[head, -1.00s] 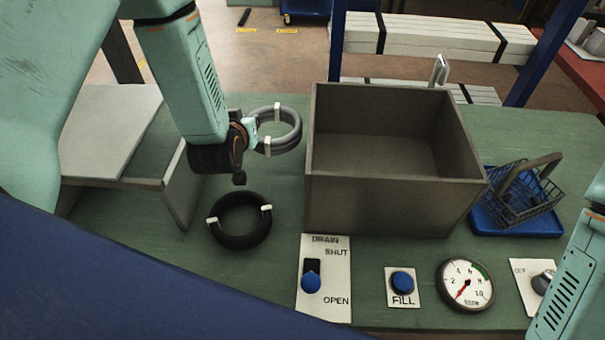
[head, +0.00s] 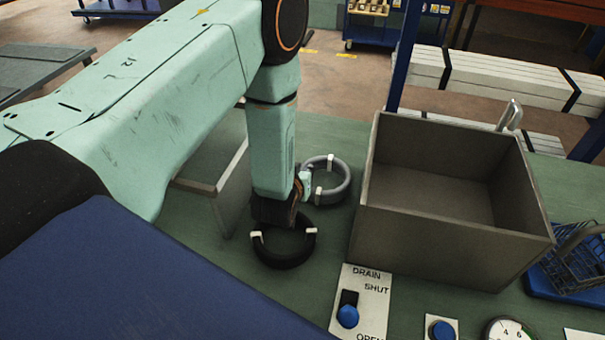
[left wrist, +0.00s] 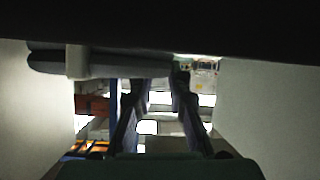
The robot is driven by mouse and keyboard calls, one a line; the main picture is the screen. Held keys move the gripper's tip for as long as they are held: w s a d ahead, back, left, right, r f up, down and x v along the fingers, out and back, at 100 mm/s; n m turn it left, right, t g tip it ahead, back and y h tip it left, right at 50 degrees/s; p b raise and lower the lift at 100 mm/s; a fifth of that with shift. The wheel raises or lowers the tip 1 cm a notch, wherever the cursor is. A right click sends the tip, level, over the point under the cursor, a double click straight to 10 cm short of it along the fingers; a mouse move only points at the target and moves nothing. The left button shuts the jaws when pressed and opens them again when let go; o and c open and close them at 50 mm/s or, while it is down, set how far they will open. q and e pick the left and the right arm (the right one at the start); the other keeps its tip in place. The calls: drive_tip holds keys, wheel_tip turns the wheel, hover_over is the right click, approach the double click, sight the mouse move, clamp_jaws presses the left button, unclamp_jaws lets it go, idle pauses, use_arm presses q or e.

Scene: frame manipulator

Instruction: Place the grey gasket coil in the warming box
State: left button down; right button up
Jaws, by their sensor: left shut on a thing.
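The grey gasket coil (head: 340,193) is a ring with white bands, left of the box. My left gripper (head: 305,186) is shut on its left side, partly hidden by my arm. In the left wrist view, a grey length of the coil (left wrist: 120,66) with a pale band crosses above the fingers (left wrist: 160,95). I cannot tell whether the coil clears the table. The open-topped grey box (head: 455,240), apparently the warming box, stands right of the coil and looks empty. My right gripper is not in view.
A black coil (head: 284,258) with white bands lies on the green table just in front of my left gripper. A drain switch panel (head: 365,300) and a fill button (head: 442,330) are in front of the box.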

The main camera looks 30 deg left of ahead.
use_arm(q)
drive_tip(key=shift+w+f, duration=0.15)
drive_tip(key=shift+f, duration=0.4)
drive_tip(key=shift+d+r, duration=0.15)
drive_tip(key=shift+d, duration=0.05)
drive_tip(key=shift+s+a+f, duration=0.1)
drive_tip(key=shift+s+f, duration=0.1)
drive_tip(key=c, duration=1.5)
unclamp_jaws()
drive_tip(key=shift+a, duration=0.1)
drive_tip(key=shift+o, duration=1.1)
drive_tip(key=shift+w, duration=0.15)
